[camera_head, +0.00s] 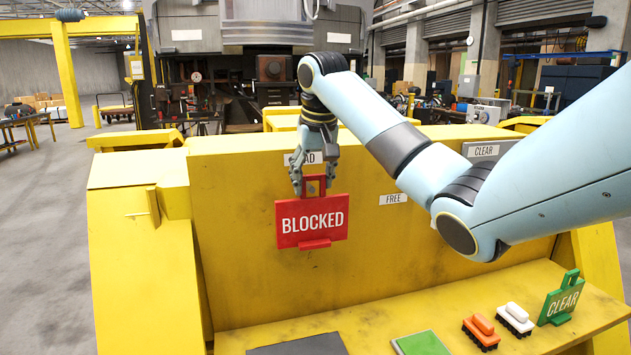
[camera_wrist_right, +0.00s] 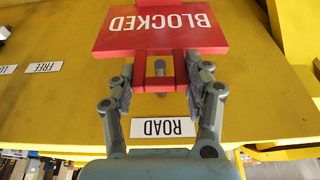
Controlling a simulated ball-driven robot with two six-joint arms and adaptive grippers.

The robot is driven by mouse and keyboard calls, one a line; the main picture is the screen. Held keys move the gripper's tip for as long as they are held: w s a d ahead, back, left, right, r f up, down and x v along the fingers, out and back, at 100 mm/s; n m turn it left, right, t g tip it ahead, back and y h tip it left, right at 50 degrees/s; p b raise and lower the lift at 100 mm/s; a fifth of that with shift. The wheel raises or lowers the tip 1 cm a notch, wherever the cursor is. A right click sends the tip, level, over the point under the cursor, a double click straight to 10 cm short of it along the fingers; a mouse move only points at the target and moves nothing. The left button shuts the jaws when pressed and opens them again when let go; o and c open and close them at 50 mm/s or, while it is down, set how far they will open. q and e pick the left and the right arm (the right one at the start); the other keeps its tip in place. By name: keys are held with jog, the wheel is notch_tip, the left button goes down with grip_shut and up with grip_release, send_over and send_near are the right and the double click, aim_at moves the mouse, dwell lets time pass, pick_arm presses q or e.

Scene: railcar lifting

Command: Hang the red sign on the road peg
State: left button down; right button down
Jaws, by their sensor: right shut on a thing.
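The red sign (camera_head: 312,220), reading BLOCKED, hangs upright from my right gripper (camera_head: 314,187) in front of the yellow panel. In the wrist view, my right gripper (camera_wrist_right: 162,97) is shut on the sign's red handle frame, one finger on each side; the sign (camera_wrist_right: 160,25) appears upside down. A grey peg (camera_wrist_right: 160,68) shows inside the handle's opening, near the ROAD label (camera_wrist_right: 163,127). I cannot tell how far the peg reaches through the handle. My left gripper is not in view.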

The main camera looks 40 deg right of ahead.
aim_at(308, 183)
jog(key=shift+w+d+f, duration=0.1)
jog(key=shift+w+d, duration=0.2)
jog(key=shift+w, duration=0.3)
jog(key=shift+w+d, duration=0.3)
jog(key=shift+w, duration=0.3)
jog(key=shift+w+d+f, duration=0.3)
jog(key=shift+w+f, duration=0.1)
jog(key=shift+w, duration=0.1)
